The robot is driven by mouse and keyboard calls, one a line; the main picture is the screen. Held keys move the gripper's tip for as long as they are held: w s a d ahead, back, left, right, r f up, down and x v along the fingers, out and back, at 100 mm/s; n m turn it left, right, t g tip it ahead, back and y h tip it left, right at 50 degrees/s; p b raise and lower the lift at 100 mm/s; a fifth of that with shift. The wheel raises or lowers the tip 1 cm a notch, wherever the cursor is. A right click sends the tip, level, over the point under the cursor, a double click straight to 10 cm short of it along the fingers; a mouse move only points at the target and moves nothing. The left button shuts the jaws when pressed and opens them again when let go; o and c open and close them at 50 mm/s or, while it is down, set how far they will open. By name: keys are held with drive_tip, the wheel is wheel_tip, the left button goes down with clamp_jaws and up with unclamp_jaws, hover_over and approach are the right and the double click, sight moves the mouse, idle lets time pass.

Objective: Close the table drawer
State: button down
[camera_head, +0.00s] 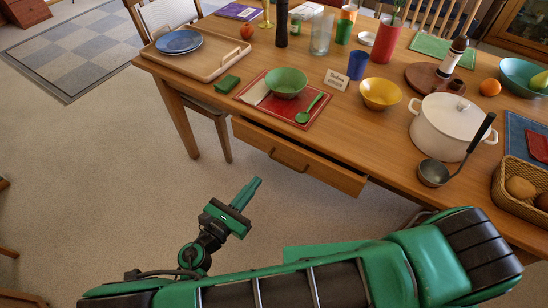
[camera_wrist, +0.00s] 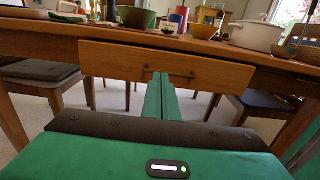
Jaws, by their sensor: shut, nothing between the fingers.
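The table drawer (camera_head: 303,159) is a wooden front under the near edge of the table (camera_head: 310,113). In the head view it stands out a little from the table edge, so it is partly open. A dark bar handle (camera_head: 288,160) is on its face.
The tabletop is crowded: a tray (camera_head: 170,66), a green bowl (camera_head: 286,82), a yellow bowl (camera_head: 380,93), a white pot (camera_head: 448,125) with a ladle (camera_head: 434,173), and a basket (camera_head: 507,193). Chairs stand around the table. The carpet before the drawer is clear.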

sight(283, 148)
drive_tip(key=x, duration=1.4)
